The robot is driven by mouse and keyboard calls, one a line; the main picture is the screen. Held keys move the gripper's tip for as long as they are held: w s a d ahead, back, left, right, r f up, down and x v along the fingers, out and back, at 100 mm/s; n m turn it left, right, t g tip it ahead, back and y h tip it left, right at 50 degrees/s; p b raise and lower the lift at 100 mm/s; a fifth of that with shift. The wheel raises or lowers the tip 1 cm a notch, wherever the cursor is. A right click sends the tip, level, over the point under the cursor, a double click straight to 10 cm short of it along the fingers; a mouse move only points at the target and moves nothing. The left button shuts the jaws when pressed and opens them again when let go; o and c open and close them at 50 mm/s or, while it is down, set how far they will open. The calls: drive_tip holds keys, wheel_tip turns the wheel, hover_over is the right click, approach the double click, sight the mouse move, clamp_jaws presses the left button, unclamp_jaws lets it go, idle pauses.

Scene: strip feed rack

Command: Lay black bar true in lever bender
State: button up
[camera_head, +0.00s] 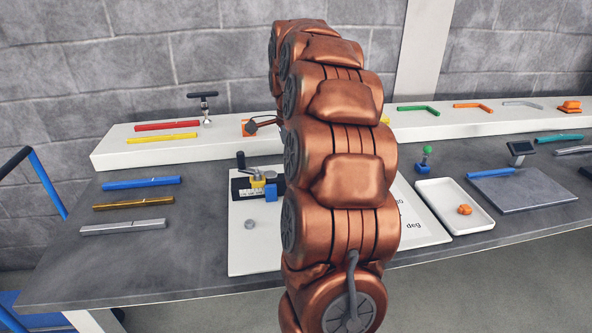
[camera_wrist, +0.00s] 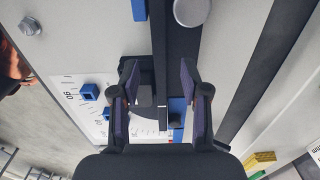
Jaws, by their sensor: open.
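The lever bender (camera_head: 241,189) stands on a white plate (camera_head: 255,262) left of my arm in the camera_head view, with a black body, a yellow part, a blue block and a black-knobbed lever. My arm hides its right side. In the wrist view my gripper (camera_wrist: 159,68) is open, its fingers apart above dark and blue parts. A broad dark strip (camera_wrist: 178,48) runs up between and beyond the fingertips. I cannot tell whether any of this is the black bar; no black bar can be told apart in the camera_head view. My gripper is hidden there behind my arm.
Red, yellow, blue, brown and silver bars (camera_head: 122,227) lie at the left. A long white shelf (camera_head: 112,155) runs along the back, with bent pieces at its right. A white tray (camera_head: 437,192) holds an orange piece. A grey slab (camera_head: 525,192) lies at right. The front left is clear.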

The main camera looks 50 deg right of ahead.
wheel_tip(320, 180, up, 9)
idle(0.6)
drive_tip(key=shift+r, duration=0.1)
idle(0.6)
drive_tip(key=s+a+f+n+g, duration=0.1)
drive_tip(key=s+a+f+n, duration=0.2)
drive_tip(key=a+n, duration=0.5)
drive_tip(key=s+a+f+n, duration=0.2)
drive_tip(key=a+f+n, duration=0.15)
drive_tip(key=a, duration=0.85)
drive_tip(key=s+a+f+n+g, duration=0.1)
drive_tip(key=s+a+f+n, duration=0.55)
drive_tip(key=s, duration=0.35)
drive_tip(key=s+a+f+n, duration=0.55)
drive_tip(key=s+n, duration=0.25)
drive_tip(key=s, duration=0.2)
wheel_tip(320, 180, up, 14)
drive_tip(key=w+p, duration=0.1)
drive_tip(key=p, duration=1.1)
drive_tip(key=shift+a+f+m, duration=0.15)
drive_tip(key=shift+m, duration=0.15)
drive_tip(key=shift+f, duration=0.1)
